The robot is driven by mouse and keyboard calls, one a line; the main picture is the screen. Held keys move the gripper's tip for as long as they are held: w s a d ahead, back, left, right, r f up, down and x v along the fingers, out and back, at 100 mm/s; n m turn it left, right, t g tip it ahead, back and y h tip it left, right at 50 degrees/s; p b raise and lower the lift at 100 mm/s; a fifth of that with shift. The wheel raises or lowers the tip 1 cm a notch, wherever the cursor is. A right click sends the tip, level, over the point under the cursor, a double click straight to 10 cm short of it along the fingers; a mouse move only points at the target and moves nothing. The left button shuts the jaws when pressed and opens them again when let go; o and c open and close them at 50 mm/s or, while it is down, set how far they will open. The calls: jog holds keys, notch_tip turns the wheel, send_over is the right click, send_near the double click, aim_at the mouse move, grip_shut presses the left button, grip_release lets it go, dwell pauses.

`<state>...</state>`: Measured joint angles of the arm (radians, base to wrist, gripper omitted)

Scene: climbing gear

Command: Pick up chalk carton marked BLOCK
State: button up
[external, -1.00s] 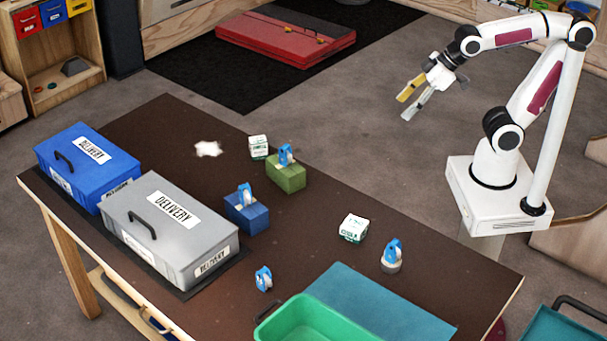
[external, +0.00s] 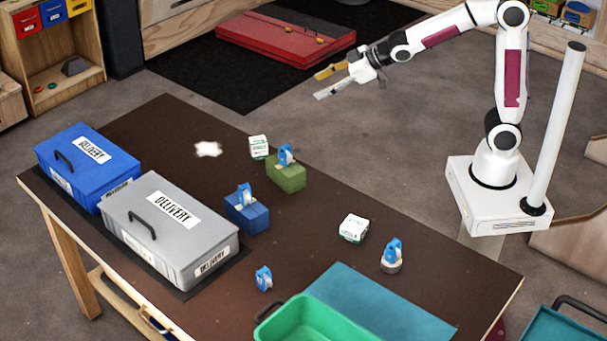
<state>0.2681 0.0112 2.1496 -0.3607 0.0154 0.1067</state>
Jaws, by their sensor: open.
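Two small white cartons with green print stand on the dark table. One carton (external: 258,147) is at the far side, beside the green block. The other carton (external: 354,228) is nearer the right edge, left of a blue pulley on a grey round base. The print on both is too small to read, so I cannot tell which is marked BLOCK. My gripper (external: 325,83) is open and empty. It is in the air beyond the table's far right edge, above and to the right of the far carton, touching nothing.
A green block (external: 287,178) and a blue block (external: 247,216) carry blue pulleys. Another pulley (external: 264,278) stands near the green tray (external: 312,325). Blue (external: 86,167) and grey (external: 170,232) DELIVERY boxes stand at left. White powder (external: 208,149) lies at the far side.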

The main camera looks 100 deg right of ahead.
jog(key=w+d+f+t, duration=0.2)
jog(key=w+d+f, duration=0.25)
jog(key=w, duration=0.45)
jog(key=n+t+y, duration=0.2)
jog(key=t+y, duration=0.1)
jog(key=y, duration=0.1)
send_over(259, 148)
jog(key=s+d, duration=0.3)
jog(key=s, duration=0.1)
notch_tip(259, 148, down, 14)
jog(key=s+f, duration=0.1)
jog(key=f, duration=0.2)
jog(key=s+f+t+y, duration=0.1)
jog(key=f, duration=0.2)
jog(key=s+d+f+y, duration=0.1)
jog(key=f, duration=0.2)
jog(key=shift+n+t, duration=0.3)
jog(key=shift+t, duration=0.1)
jog(key=shift+s+f+y, duration=0.25)
jog(key=shift+f+y, duration=0.05)
jog(key=shift+y, duration=0.1)
jog(key=shift+w+a, duration=0.1)
jog(key=shift+x, duration=1.25)
